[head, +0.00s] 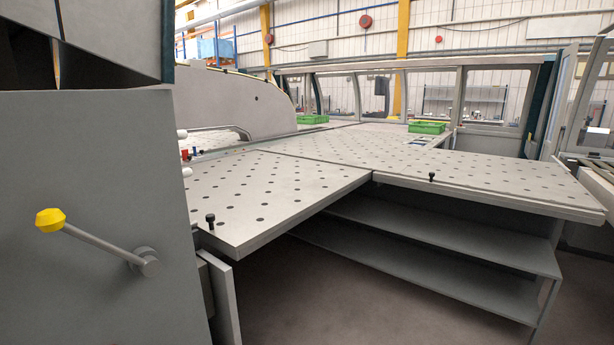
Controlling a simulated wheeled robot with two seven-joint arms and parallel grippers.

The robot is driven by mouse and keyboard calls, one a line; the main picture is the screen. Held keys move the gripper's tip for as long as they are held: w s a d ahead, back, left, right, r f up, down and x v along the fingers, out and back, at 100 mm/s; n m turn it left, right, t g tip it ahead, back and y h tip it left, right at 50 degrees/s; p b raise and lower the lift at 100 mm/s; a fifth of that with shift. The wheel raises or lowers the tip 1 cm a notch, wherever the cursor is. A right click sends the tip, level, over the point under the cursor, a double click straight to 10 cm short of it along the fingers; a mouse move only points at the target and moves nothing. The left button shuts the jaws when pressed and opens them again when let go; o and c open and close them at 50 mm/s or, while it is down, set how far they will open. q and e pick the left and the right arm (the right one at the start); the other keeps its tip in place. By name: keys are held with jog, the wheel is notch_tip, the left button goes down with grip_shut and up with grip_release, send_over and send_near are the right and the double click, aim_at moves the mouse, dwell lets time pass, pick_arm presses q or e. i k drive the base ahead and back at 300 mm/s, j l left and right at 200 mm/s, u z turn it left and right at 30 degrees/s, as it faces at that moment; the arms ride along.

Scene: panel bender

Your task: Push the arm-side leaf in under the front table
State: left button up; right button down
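Two grey perforated table panels show in the head view. The left panel (275,190) juts out toward me past the edge of the right one, and a black knob (210,221) stands at its near left corner. The right panel (480,170) is wider, with another black knob (431,177) near its front edge. A dark step or seam separates the two panels. I cannot tell for sure which panel is the arm-side leaf. Neither of my grippers is in view.
A grey cabinet with a yellow-knobbed lever (50,220) fills the left. Shelves (440,245) sit under the right panel. Green crates (427,127) lie on the table at the back. Bare floor (310,300) is free below the left panel.

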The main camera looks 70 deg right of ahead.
aim_at(239, 205)
jog(key=z, duration=1.85)
jog(key=u, duration=0.35)
jog(key=i+l+u, duration=0.3)
jog(key=l, duration=0.3)
jog(key=i+l+u, duration=0.2)
jog(key=l, duration=0.15)
jog(key=i+l+u, duration=0.15)
jog(key=l, duration=0.2)
jog(key=i+l+u, duration=0.15)
jog(key=l, duration=0.25)
jog(key=l+u, duration=0.15)
jog(key=l, duration=0.2)
jog(key=i+l, duration=0.1)
jog(key=l, duration=0.4)
jog(key=i+l, duration=0.1)
jog(key=l, duration=0.4)
jog(key=i+l, duration=0.15)
jog(key=l, duration=0.3)
jog(key=k+l, duration=0.1)
jog(key=l, duration=0.45)
jog(key=k, duration=0.05)
